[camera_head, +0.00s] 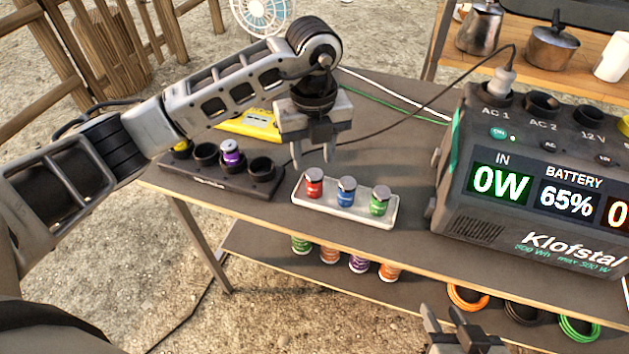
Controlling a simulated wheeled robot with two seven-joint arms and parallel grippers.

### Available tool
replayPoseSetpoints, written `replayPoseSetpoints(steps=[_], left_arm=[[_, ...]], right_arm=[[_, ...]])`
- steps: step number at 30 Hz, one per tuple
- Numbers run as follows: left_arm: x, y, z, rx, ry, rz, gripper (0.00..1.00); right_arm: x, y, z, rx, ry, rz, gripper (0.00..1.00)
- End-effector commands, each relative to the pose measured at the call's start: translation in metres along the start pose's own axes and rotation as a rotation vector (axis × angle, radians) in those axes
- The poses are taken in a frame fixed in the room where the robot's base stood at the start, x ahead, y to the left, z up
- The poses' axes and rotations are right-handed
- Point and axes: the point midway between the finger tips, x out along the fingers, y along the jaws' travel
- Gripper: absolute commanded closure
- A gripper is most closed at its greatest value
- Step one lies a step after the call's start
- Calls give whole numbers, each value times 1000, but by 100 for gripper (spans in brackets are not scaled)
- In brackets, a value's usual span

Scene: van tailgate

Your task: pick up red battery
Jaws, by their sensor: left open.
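The red battery (315,184) stands upright at the left end of a white tray (345,211) on the table. A blue battery (346,191) and a green battery (380,201) stand beside it in the same tray. My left gripper (312,157) points down with its fingers apart and empty. In the picture its fingertips are just above the red battery's top, and I see no contact. My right gripper (444,318) shows at the bottom edge, its fingers apart with nothing between them.
A black holder (215,180) with a purple and a yellow battery in it stands left of the tray. A yellow device (250,124) lies behind. A large power station (540,180) stands right. Cables cross the table's back. A lower shelf holds several batteries and coiled cables.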

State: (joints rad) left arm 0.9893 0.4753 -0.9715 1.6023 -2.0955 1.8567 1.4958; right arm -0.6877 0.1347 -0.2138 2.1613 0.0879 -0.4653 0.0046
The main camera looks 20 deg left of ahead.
Motion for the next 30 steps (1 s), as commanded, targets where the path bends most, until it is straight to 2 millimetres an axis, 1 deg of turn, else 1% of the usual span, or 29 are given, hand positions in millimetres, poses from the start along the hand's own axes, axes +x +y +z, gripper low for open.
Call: replayPoseSetpoints(steps=[1, 3, 11, 18, 22, 28, 29, 30], left_arm=[[10, 0, -1, 0, 2, 1, 60], [20, 0, -1, 0, 3, 0, 60], [38, -1, -1, 2, 3, -1, 60], [74, -3, 1, 1, 4, -1, 60], [82, -4, 2, 3, 1, -3, 60], [82, -4, 2, 3, 1, -3, 60], [82, -4, 2, 3, 1, -3, 62], [82, -4, 2, 3, 1, -3, 74]], right_arm=[[0, 0, 0, 0, -1, 0, 64], [0, 0, 1, 0, -2, 1, 64], [0, 0, 1, -1, -3, 1, 64], [-1, 1, 2, -5, -7, 3, 64], [0, 1, 3, -5, -10, 3, 64], [0, 1, 3, -6, -10, 3, 64], [0, 1, 3, -6, -10, 3, 64], [0, 1, 3, -6, -10, 3, 64]])
